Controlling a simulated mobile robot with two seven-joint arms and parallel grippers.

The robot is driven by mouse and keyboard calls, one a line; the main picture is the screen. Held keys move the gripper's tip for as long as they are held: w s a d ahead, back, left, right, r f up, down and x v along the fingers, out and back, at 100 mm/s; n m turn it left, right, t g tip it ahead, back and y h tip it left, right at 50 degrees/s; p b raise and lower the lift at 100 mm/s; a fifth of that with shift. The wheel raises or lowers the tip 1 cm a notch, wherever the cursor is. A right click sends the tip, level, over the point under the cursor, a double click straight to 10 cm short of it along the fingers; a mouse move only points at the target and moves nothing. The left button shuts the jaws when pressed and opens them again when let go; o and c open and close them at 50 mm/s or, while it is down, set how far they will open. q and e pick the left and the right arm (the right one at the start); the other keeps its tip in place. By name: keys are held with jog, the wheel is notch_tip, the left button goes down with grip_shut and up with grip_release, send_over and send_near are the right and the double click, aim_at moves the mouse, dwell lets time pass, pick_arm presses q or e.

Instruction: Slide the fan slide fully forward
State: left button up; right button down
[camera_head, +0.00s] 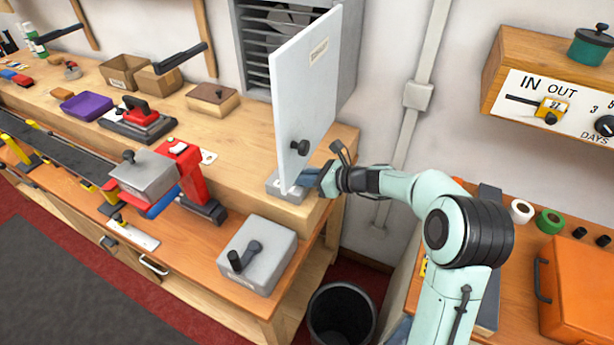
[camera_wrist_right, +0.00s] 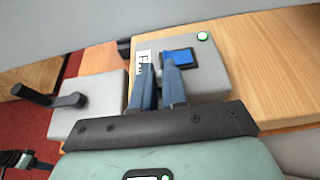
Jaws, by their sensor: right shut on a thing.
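The fan control is a grey box (camera_head: 287,187) at the right end of the raised wooden shelf, under the white panel's lower edge. In the right wrist view its top (camera_wrist_right: 205,75) shows a partly hidden label (camera_wrist_right: 141,64), a lit green lamp (camera_wrist_right: 203,37) and the blue part of the fan slide (camera_wrist_right: 180,57). My right gripper (camera_head: 309,180) reaches in from the right at the box. In the wrist view its fingers (camera_wrist_right: 160,75) are close together, shut on the slide and hiding part of it. My left gripper is not in view.
The white panel (camera_head: 305,90) stands open just above the box, in front of the louvred fan housing (camera_head: 285,25). A grey box with a crank lever (camera_head: 258,255) sits on the lower bench. A dark bin (camera_head: 342,312) stands on the floor below my right arm.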

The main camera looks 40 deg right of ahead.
jog(key=c, duration=1.2)
grip_release()
jog(key=shift+s+a, duration=0.1)
jog(key=shift+a, duration=0.2)
jog(key=shift+o, duration=0.2)
jog(key=shift+d, duration=0.15)
jog(key=shift+s+d+r, duration=0.15)
jog(key=shift+s+d, duration=0.05)
jog(key=shift+s, duration=0.15)
jog(key=v, duration=1.2)
jog(key=shift+s+r, duration=0.25)
